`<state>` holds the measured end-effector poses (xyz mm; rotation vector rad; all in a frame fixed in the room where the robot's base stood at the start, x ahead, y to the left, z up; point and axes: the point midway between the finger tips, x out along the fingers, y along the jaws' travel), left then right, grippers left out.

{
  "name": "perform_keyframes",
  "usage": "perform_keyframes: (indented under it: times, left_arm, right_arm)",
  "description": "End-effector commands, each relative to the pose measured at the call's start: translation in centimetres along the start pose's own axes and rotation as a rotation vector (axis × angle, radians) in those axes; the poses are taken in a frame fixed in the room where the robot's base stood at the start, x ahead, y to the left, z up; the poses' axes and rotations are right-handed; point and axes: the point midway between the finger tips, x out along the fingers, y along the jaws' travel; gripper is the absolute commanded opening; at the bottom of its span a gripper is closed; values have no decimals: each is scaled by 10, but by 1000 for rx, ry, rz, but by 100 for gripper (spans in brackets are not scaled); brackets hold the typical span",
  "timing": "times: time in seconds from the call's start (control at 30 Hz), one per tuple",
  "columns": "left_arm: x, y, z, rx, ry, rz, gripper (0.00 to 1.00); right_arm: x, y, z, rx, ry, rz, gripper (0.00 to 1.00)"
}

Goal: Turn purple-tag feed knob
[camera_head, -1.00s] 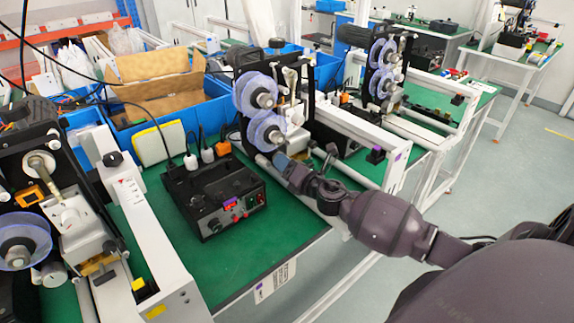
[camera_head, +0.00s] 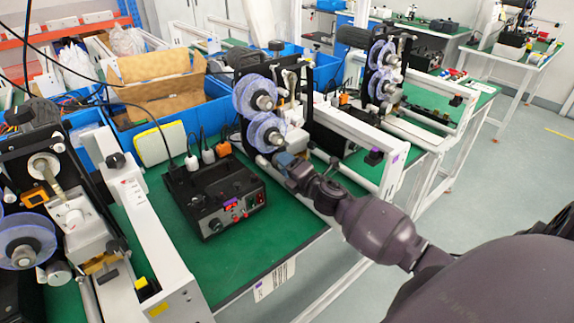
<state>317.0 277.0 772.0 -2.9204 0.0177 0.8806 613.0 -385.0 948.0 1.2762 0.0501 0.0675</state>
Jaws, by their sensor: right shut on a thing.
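The middle coder carries two translucent blue-violet rolls (camera_head: 265,130) on a black upright plate. A purple tag (camera_head: 394,159) shows on the end of its white rail (camera_head: 345,152), close to a black block. My right gripper (camera_head: 288,161) reaches in from the lower right to the coder's lower front, just right of the lower roll. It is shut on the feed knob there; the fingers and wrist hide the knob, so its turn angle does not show. A pale roller end (camera_head: 262,161) shows left of the fingers. My left gripper is not in view.
A black control box (camera_head: 213,195) with small knobs stands on the green table left of my gripper. Another coder (camera_head: 65,205) with a yellow-tagged rail stands at left. Blue bins (camera_head: 205,105) are behind. Open floor lies at right.

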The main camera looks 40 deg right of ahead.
Motion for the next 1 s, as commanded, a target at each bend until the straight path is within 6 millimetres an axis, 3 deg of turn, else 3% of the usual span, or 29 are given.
perform_keyframes:
  times: [0.33,0.37,0.5,0.83,1.0]
  left_arm:
    - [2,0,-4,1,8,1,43]
    - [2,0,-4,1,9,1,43]
    - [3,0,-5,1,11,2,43]
    - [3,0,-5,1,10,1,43]
    - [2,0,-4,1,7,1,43]
  right_arm:
    - [0,0,0,2,-1,0,22]
    - [0,0,0,2,-1,0,49]
    - [0,0,0,2,-1,0,70]
    - [-2,0,0,2,0,0,70]
    - [-17,-1,0,2,0,-1,70]
